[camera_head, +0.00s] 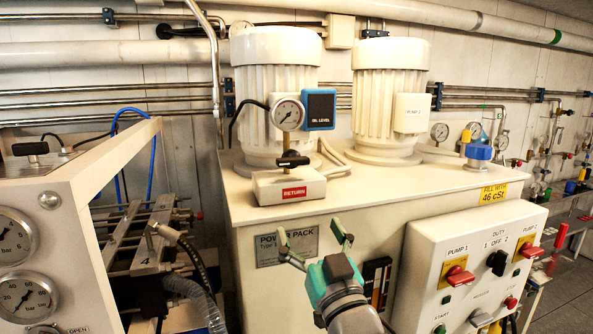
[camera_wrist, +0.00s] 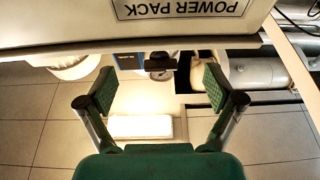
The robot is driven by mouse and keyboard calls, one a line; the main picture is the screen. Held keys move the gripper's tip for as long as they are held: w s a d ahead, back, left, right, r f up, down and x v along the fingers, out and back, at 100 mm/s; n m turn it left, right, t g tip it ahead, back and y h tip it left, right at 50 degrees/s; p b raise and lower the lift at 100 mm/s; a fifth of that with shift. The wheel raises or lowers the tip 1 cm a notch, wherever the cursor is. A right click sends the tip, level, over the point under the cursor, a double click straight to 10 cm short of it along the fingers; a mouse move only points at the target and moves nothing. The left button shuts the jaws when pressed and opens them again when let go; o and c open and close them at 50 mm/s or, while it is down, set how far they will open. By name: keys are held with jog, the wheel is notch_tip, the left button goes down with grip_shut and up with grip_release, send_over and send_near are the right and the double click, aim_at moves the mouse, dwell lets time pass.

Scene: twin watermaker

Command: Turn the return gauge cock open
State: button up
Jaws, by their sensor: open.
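The return gauge cock (camera_head: 293,161) has a black bar handle lying roughly crosswise. It sits above the cream block with the red RETURN label (camera_head: 294,192), below a round white-faced gauge (camera_head: 288,114). In the wrist view, which is upside down, a dark handle (camera_wrist: 161,61) shows between the fingers, with part of the gauge beside it. My gripper (camera_head: 318,248) is open and empty, in front of the power pack's front face, lower than the cock and a little to its right. Its two green-padded fingers (camera_wrist: 160,90) are spread wide and touch nothing visible.
The blue oil level box (camera_head: 319,109) stands right beside the gauge. Two ribbed white motors (camera_head: 277,90) stand behind on the tank top (camera_head: 380,180). A switch panel (camera_head: 478,275) is at right, and a gauge cabinet (camera_head: 60,210) at left. Space in front of the RETURN block looks clear.

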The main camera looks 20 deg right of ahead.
send_near(295, 165)
jog(key=x, duration=1.1)
jog(key=c, duration=1.2)
